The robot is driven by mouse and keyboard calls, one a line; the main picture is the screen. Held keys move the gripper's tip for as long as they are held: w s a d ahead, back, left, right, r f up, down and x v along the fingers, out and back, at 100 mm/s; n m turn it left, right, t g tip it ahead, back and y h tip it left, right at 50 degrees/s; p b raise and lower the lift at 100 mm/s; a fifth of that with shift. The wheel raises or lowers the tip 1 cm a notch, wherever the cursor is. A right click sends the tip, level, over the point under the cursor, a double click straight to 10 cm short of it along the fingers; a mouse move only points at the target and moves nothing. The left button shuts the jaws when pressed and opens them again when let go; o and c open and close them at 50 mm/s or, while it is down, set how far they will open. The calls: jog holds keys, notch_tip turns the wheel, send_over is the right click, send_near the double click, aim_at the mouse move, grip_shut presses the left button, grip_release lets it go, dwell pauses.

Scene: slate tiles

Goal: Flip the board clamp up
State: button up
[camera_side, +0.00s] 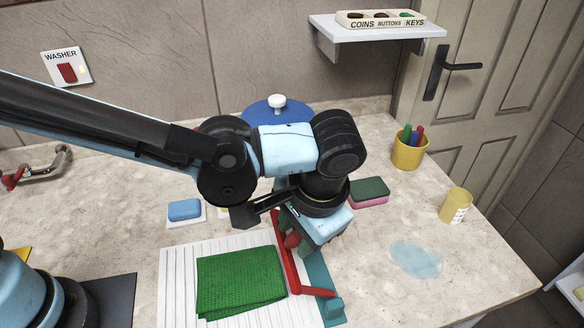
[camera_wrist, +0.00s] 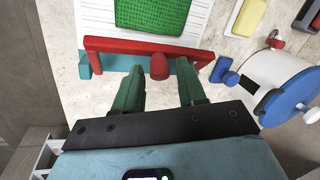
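The board clamp has a red frame (camera_side: 284,266) and a teal base strip (camera_side: 318,278) along the right edge of a lined white board (camera_side: 180,270). The red bar lies on the board side of the strip, beside a folded green cloth (camera_side: 240,280). The clamp's frame also shows in the wrist view (camera_wrist: 120,44), with a red knob (camera_wrist: 159,68) near its middle. My gripper (camera_wrist: 160,72) is open, its two green fingers apart on either side of the knob; contact cannot be told. In the side view my wrist hides the clamp's far end and my fingertips.
A blue sponge (camera_side: 184,209) and a green-pink sponge (camera_side: 369,191) lie behind the board. A blue-lidded pot (camera_side: 262,112) stands at the back. A yellow cup (camera_side: 455,205), a pen cup (camera_side: 410,152) and a pale blue puddle (camera_side: 416,259) are on the right.

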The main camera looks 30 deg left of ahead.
grip_shut()
